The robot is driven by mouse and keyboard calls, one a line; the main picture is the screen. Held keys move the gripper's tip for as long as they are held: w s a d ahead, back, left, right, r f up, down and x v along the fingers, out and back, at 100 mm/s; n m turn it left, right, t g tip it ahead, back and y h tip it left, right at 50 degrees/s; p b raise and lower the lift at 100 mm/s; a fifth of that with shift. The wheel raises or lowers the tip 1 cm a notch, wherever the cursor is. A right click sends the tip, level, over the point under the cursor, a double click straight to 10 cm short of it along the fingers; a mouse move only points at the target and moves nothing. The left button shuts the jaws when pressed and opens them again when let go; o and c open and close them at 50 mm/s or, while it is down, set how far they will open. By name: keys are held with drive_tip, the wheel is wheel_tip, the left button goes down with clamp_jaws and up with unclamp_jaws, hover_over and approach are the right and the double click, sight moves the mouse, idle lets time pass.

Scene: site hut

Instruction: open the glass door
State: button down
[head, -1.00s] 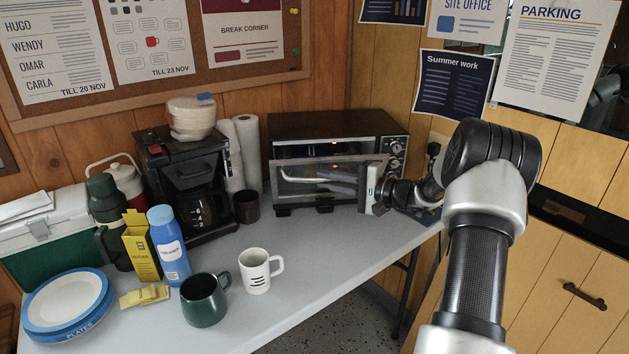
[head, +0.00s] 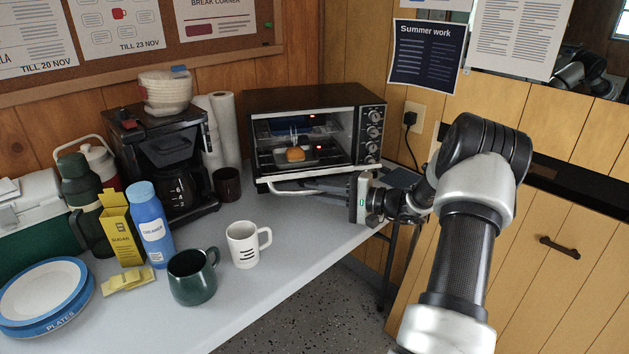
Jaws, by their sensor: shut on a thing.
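The toaster oven (head: 330,100) stands at the back right of the table. Its glass door (head: 312,187) is swung down, close to level, and I see it almost edge-on. The door's pale handle (head: 285,191) runs along its front edge. My gripper (head: 350,192) is at the right end of the handle and shut on it; the fingertips are partly hidden. Inside the oven, a bun (head: 295,154) lies on a tray, with the cavity in plain view.
A dark green mug (head: 192,277) and a white mug (head: 243,246) stand in front of the oven, apart from the door. A brown cup (head: 227,184) and a coffee maker (head: 170,160) stand left of it. The table (head: 300,245) is clear below the door.

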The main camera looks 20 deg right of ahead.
drive_tip(key=shift+s+f, duration=0.2)
drive_tip(key=shift+f, duration=0.55)
drive_tip(key=shift+s+f, duration=0.15)
drive_tip(key=shift+f, duration=0.55)
drive_tip(key=c, duration=1.8)
unclamp_jaws()
drive_tip(key=shift+o, duration=0.2)
drive_tip(key=p+v, duration=0.2)
drive_tip(key=v, duration=1.5)
drive_tip(key=shift+s+p, duration=0.2)
drive_tip(key=shift+p, duration=0.2)
drive_tip(key=shift+d, duration=0.1)
